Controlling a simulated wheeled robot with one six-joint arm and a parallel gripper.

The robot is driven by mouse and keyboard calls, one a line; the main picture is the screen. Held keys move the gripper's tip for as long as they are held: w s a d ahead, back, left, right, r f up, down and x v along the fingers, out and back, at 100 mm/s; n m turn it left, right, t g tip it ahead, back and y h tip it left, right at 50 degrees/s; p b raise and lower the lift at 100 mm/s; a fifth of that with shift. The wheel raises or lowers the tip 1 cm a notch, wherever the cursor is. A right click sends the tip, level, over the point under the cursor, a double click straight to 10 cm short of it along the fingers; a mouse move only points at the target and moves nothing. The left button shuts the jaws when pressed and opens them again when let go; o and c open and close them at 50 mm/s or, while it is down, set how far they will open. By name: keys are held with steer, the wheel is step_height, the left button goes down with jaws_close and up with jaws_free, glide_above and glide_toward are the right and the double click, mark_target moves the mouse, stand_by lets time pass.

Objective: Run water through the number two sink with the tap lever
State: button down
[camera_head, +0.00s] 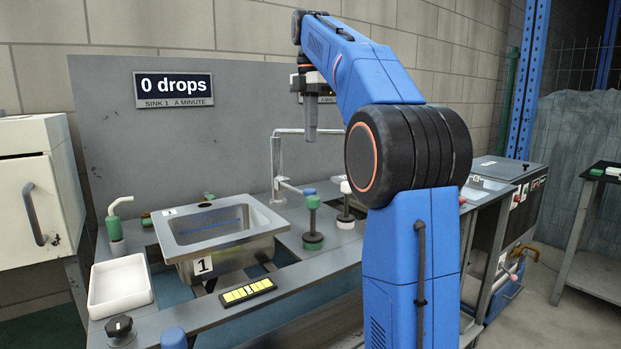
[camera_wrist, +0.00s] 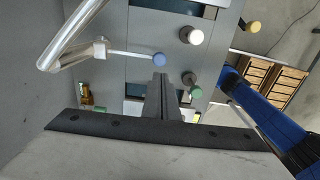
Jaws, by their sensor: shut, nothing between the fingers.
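The tap (camera_head: 276,160) is a grey bent pipe right of the sink marked 1 (camera_head: 263,222). Its thin lever (camera_head: 291,187) ends in a blue knob (camera_head: 308,192). In the wrist view the tap pipe (camera_wrist: 80,32) is at upper left, and the lever (camera_wrist: 128,53) with its blue knob (camera_wrist: 158,59) shows near my fingertips. My gripper (camera_head: 311,138) points down above the counter, shut and empty; its fingers (camera_wrist: 160,78) also show in the wrist view. No sink marked 2 is readable; my arm hides much of the counter's right part.
A green-knobbed post (camera_head: 313,203) and a white-knobbed post (camera_head: 346,188) stand close to the lever. A sign (camera_head: 174,90) reads 0 drops for sink 1; another sign (camera_head: 328,98) is mostly hidden. A white tray (camera_head: 120,286) and yellow-lit strip (camera_head: 247,291) lie in front.

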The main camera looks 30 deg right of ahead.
mark_target(314, 191)
step_height(314, 191, down, 13)
steer(key=shift+r, duration=0.1)
stand_by(0.4)
steer(key=shift+s+f+t, duration=0.35)
steer(key=shift+f+t, duration=0.15)
steer(key=shift+f, duration=0.15)
steer(key=shift+s+f+t, duration=0.15)
steer(key=shift+f+t, duration=0.4)
steer(key=shift+f, duration=0.2)
steer(key=shift+s+f+t, duration=0.15)
steer(key=shift+f+t, duration=0.4)
steer(key=shift+f, duration=0.2)
steer(key=shift+f+t, duration=0.3)
steer(key=shift+f, duration=1.1)
stand_by(1.5)
